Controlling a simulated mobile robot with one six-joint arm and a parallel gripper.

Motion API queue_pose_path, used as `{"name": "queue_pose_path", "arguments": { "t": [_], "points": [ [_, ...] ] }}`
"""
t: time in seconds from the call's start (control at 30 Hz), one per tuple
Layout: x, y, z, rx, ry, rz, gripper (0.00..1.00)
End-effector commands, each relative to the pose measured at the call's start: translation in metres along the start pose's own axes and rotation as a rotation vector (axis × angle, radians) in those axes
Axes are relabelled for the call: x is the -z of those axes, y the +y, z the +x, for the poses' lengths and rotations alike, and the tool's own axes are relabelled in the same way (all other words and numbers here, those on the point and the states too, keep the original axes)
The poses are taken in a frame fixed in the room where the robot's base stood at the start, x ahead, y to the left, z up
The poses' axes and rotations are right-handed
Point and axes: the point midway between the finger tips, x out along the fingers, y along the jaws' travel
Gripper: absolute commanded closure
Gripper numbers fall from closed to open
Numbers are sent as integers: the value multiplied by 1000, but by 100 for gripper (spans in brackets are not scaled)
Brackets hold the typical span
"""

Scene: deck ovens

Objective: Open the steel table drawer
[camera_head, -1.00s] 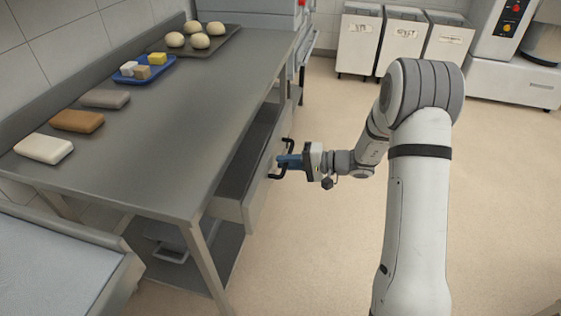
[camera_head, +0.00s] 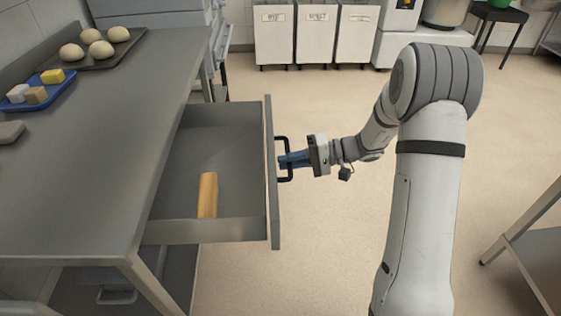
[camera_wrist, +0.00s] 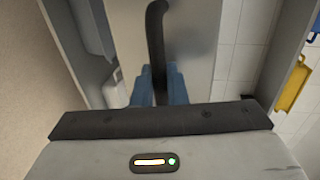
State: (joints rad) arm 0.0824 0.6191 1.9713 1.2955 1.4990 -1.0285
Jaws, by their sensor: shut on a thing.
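The steel table (camera_head: 95,170) stands at the left in the head view. Its drawer (camera_head: 270,190) is pulled well out to the right, and a wooden rolling pin (camera_head: 208,195) lies inside. A black handle (camera_head: 287,143) is on the drawer's front. My gripper (camera_head: 288,160) is shut on this handle with its blue fingers. In the wrist view, the blue fingers of my gripper (camera_wrist: 159,88) sit on both sides of the dark handle bar (camera_wrist: 156,40).
On the table top are a blue tray (camera_head: 60,92) with several small blocks and a dark tray (camera_head: 130,40) with dough balls. White bins (camera_head: 315,35) stand at the back. Another table (camera_head: 540,250) is at the right edge. Floor between is clear.

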Motion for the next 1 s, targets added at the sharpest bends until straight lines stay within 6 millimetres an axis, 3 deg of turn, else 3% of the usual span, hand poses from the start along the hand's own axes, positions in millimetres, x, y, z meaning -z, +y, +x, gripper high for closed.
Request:
{"name": "queue_pose_path", "arguments": {
  "t": [0.27, 0.3, 0.33, 0.6, 1.0],
  "points": [
    [2, -1, 5, -2, -2, -4, 100],
    [1, -1, 5, -2, -2, -5, 85],
    [1, -1, 5, -1, -3, -5, 83],
    [1, -2, 4, -1, -6, -5, 83],
    [1, -2, -56, -1, -4, -5, 83]
  ]
}}
